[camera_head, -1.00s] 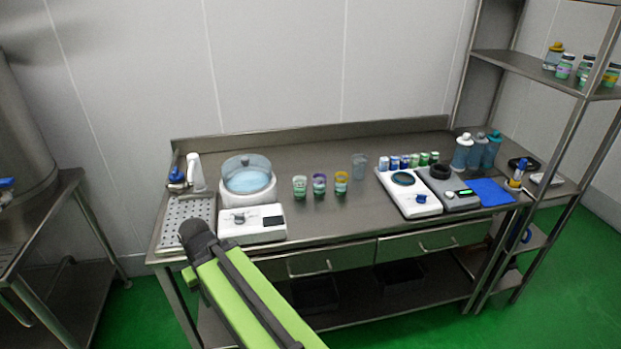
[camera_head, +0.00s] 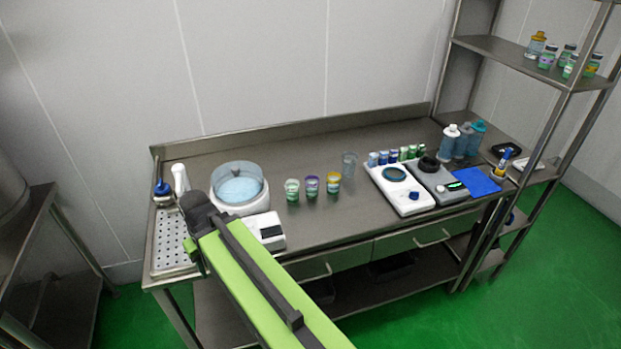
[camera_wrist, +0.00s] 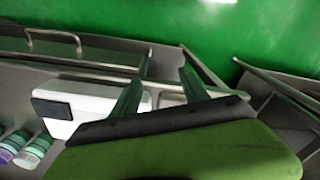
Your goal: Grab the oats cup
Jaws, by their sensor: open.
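Three small cups stand in a row on the steel table: one with a green and white look (camera_head: 292,189), one purple (camera_head: 312,186) and one yellow (camera_head: 333,182). I cannot read their labels, so I cannot tell which is the oats cup. My gripper (camera_wrist: 160,75) is open and empty in the wrist view, its two green fingers apart over the table's front edge. The green-and-white cup (camera_wrist: 34,152) and the purple cup (camera_wrist: 12,142) show at the left of that view, away from the fingers.
A white scale (camera_head: 271,232) lies near my arm, partly covered, before a round clear-walled device (camera_head: 238,190). A clear cup (camera_head: 349,164) stands right of the row. Table behind the cups is clear.

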